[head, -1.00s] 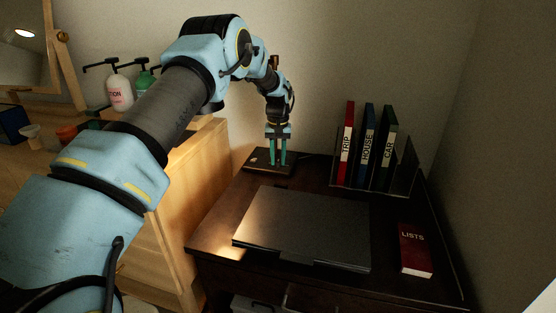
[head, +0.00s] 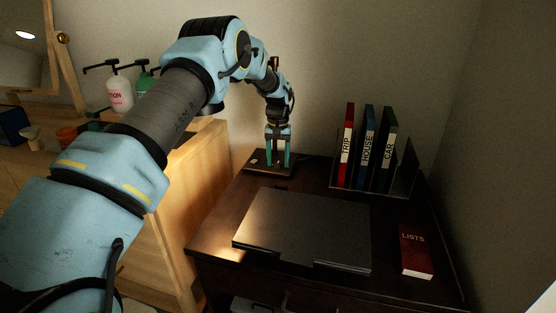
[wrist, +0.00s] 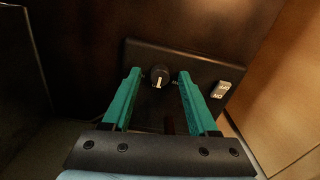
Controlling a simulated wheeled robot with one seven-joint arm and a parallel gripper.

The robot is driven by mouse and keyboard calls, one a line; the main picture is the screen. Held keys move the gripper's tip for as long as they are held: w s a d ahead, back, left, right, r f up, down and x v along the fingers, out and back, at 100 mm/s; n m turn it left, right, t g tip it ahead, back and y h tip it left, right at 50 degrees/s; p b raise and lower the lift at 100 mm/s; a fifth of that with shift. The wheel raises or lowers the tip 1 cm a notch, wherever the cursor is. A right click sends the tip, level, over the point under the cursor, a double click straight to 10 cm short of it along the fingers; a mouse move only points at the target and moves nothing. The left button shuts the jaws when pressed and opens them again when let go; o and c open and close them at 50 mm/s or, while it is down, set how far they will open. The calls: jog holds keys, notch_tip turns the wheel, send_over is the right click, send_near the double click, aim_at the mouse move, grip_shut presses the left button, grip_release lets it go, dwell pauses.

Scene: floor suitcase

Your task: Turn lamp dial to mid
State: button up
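The lamp dial (wrist: 159,76) is a small round black knob with a white pointer line, on the dark lamp base (wrist: 200,66). In the wrist view it lies between and just beyond the tips of my gripper (wrist: 154,80). The teal fingers are spread apart, with a gap on each side of the dial. The pointer looks nearly vertical in that view. In the head view my gripper (head: 278,164) points down over the lamp base (head: 256,170), and its fingers hide the dial.
A white switch (wrist: 221,90) sits on the base beside the dial. A closed laptop (head: 305,228) lies in front on the dark desk (head: 215,238). Binders (head: 367,148) stand at the right back, and a red LISTS book (head: 415,252) lies at the right. A wooden cabinet (head: 190,200) stands left.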

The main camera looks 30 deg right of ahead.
aim_at(278, 162)
notch_tip(278, 162, up, 11)
jog(key=b, duration=0.2)
dwell(0.5)
jog(key=shift+f, duration=0.15)
